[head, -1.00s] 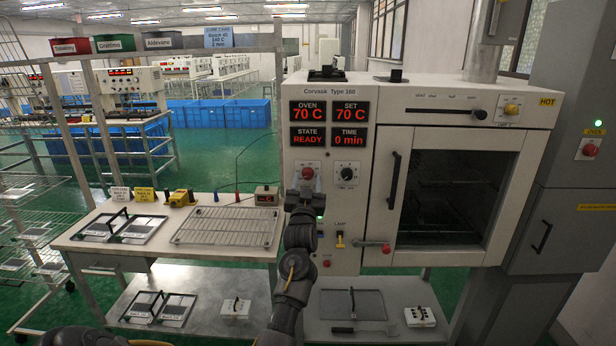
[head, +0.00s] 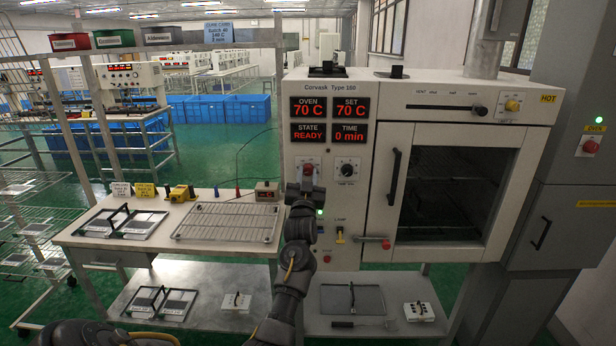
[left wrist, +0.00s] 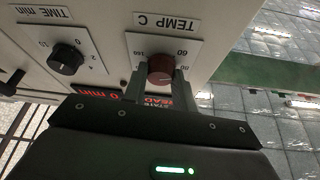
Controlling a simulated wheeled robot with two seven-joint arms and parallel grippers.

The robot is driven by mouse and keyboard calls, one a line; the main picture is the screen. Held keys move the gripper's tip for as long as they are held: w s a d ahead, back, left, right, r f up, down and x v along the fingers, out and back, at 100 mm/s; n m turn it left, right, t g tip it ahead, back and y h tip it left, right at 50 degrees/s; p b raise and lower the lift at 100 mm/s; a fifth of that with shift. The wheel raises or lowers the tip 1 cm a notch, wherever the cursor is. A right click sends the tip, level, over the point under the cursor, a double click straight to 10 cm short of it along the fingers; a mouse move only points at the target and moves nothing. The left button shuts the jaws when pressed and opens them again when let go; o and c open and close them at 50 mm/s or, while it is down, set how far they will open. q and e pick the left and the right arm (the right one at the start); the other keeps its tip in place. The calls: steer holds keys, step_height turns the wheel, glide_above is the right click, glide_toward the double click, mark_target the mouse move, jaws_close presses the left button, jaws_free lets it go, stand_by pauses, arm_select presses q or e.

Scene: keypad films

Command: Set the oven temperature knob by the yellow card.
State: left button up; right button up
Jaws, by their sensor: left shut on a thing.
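The red temperature knob (left wrist: 160,70) sits on its white TEMP C dial plate on the oven's front panel. My left gripper (left wrist: 155,88) is shut on the knob, one finger on each side. The set display (head: 352,108) reads 70 C, and the oven display (head: 315,108) also reads 70 C. The yellow card (head: 146,190) stands at the back of the bench beside a white card; its print is too small to read. My right gripper is not in view.
The black time knob (head: 347,170) is close beside the temperature knob. A lamp switch (head: 340,235) and a red-ended handle (head: 375,242) are below. The oven door (head: 392,178) is closed. A wire rack (head: 228,222) and framed plates lie on the bench.

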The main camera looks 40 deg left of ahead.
arm_select(q)
steer(key=shift+m, duration=0.4)
steer(key=m+h+p, duration=0.1)
steer(key=m, duration=0.1)
steer(key=m+h+p, duration=0.1)
steer(key=m, duration=0.2)
steer(key=m+t+h+p, duration=0.1)
steer(key=m+h, duration=0.1)
steer(key=shift+s+a+r+p, duration=0.1)
steer(key=shift+r+p, duration=0.15)
steer(key=shift+p, duration=0.15)
steer(key=shift+m+h+p, duration=1.1)
steer(key=shift+m+p, duration=0.1)
steer(key=shift+m, duration=1.4)
steer(key=shift+f+m, duration=0.1)
steer(key=shift+m, duration=0.2)
steer(key=o, duration=1)
steer(key=shift+c, duration=0.2)
steer(key=shift+s, duration=0.1)
